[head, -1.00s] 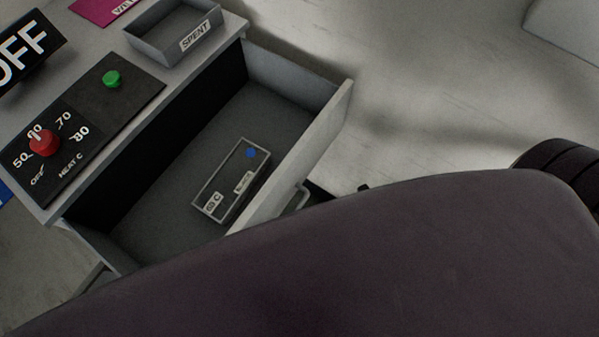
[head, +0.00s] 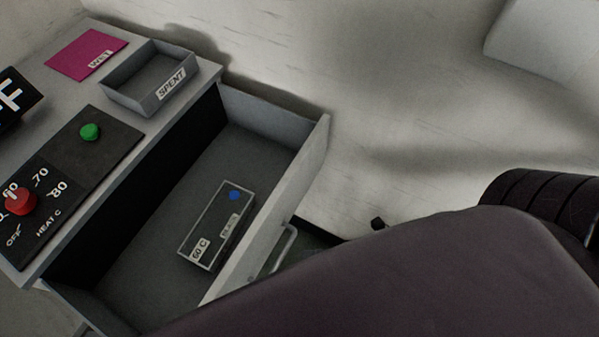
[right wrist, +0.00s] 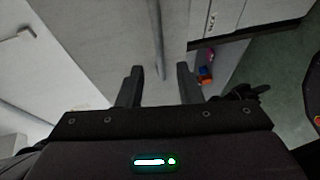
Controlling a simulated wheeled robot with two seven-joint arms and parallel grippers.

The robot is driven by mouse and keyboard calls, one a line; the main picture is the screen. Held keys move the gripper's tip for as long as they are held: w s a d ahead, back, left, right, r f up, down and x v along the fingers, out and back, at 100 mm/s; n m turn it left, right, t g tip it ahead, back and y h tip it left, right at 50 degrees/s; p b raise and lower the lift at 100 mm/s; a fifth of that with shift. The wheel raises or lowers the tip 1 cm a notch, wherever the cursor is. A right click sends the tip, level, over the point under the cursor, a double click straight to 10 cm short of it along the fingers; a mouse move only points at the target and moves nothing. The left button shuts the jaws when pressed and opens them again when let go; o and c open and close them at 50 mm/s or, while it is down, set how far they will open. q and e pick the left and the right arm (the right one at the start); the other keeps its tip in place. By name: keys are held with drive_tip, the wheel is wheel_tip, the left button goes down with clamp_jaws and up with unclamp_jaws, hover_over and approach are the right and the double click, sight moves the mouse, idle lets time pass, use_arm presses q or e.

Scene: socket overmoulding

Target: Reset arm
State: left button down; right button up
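My right gripper (right wrist: 160,78) shows in the right wrist view with its two dark fingers apart and nothing held between them. A large dark link of my own arm fills the lower part of the head view and hides what lies behind it. Neither gripper can be made out in the head view, and my left gripper is not seen for sure in either view.
An open drawer (head: 150,262) holds a small labelled tray (head: 207,232) with a blue dot in it. Above are a grey SPENT tray (head: 148,98), a magenta mat (head: 85,54) and a control panel (head: 90,165) with a red knob (head: 20,201) and green button (head: 90,131).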

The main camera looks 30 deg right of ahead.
drive_tip(key=shift+v, duration=1.05)
